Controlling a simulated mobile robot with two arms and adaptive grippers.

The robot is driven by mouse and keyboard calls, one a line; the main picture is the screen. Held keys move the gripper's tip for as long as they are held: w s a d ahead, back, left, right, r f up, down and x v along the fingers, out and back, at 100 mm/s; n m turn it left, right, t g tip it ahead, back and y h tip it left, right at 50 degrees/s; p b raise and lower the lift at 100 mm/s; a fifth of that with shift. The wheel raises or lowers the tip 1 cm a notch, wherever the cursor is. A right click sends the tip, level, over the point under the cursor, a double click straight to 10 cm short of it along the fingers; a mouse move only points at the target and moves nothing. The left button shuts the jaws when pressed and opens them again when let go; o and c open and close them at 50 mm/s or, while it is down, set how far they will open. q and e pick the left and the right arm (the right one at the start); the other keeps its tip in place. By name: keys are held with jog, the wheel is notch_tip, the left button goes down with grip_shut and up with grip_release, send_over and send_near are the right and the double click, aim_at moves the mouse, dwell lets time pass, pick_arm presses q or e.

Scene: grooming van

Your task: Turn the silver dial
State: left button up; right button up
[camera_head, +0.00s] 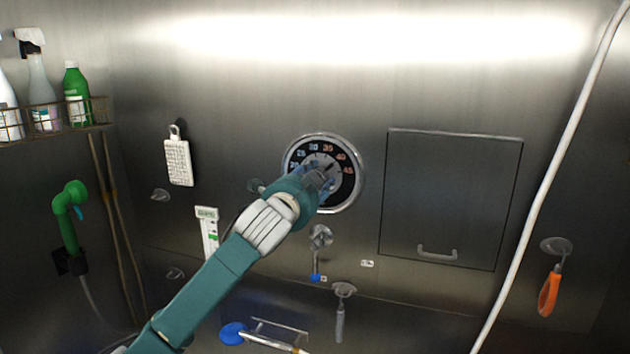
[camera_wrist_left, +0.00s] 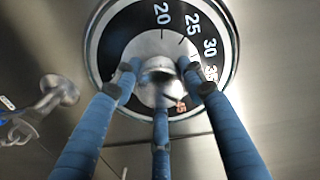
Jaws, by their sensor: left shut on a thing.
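The silver dial (camera_head: 350,192) is a round gauge with a bright metal rim, a black number ring and a silver centre, set on the steel wall in the head view. In the left wrist view the dial (camera_wrist_left: 112,28) fills the upper middle, with 20, 25, 30 and 35 readable. My left gripper (camera_head: 322,180) reaches it from the lower left. In the left wrist view its blue fingers (camera_wrist_left: 158,78) are closed around the silver centre knob (camera_wrist_left: 158,68). The gripper hides part of the dial's lower left in the head view. My right gripper is not in view.
A valve with a blue-tipped lever (camera_head: 318,240) sits just below the dial. A steel hatch (camera_head: 450,190) with a handle is to its right. A white hose (camera_head: 560,150) hangs further right, beside an orange-handled tool (camera_head: 549,292). A bottle rack (camera_head: 88,110) is at left.

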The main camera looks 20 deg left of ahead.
pick_arm(q)
jog(key=shift+d+r, duration=0.1)
jog(key=shift+r, duration=0.1)
jog(key=o, duration=1.1)
jog(key=shift+o, duration=0.3)
jog(key=shift+s+d, duration=0.1)
jog(key=shift+d, duration=0.05)
jog(key=shift+f, duration=0.1)
jog(key=shift+s, duration=0.2)
jog(key=s, duration=1.1)
jog(key=shift+s+a, duration=0.2)
jog(key=shift+s, duration=0.1)
